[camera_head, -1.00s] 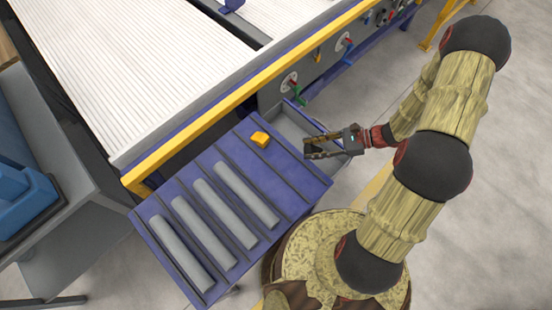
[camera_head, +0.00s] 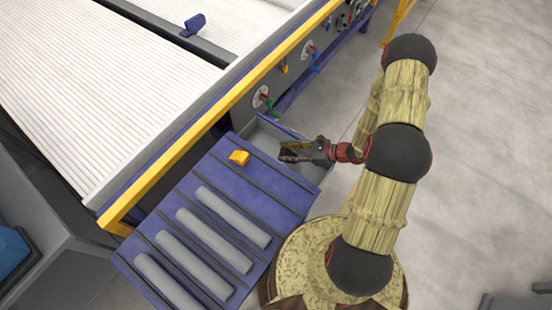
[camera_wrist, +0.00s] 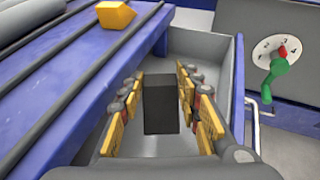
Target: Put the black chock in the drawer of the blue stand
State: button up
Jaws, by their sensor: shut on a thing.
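The black chock (camera_wrist: 160,104) is a dark block between the two yellow-padded fingers of my gripper (camera_wrist: 161,76) in the wrist view. My gripper is shut on it. Behind and below it is the open grey drawer (camera_wrist: 205,45) of the blue stand (camera_wrist: 85,85). In the head view my gripper (camera_head: 284,152) is over the drawer (camera_head: 262,135), beside the right edge of the blue stand (camera_head: 270,190). Whether the chock touches the drawer floor cannot be told.
A yellow block (camera_head: 239,158) lies on the stand's top near the drawer. Several grey pipes (camera_head: 215,237) lie in the slots. The conveyor table with a yellow rail (camera_head: 215,108) stands behind; a green-handled dial (camera_wrist: 275,65) is right of the drawer.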

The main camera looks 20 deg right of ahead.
notch_tip(320, 180, down, 3)
jog(key=shift+f+b, duration=0.15)
jog(key=shift+b, duration=0.2)
jog(key=w+a, duration=0.1)
jog(key=a, duration=0.1)
jog(key=w+a+b, duration=0.1)
jog(key=shift+w+a+f, duration=0.1)
jog(key=shift+a, duration=0.3)
jog(key=shift+d+f+b, duration=0.2)
jog(key=shift+f+b, duration=0.15)
jog(key=shift+f, duration=0.15)
jog(key=shift+f+b, duration=0.35)
jog(key=shift+f, duration=0.1)
jog(key=shift+f, duration=0.2)
jog(key=o, duration=1.2)
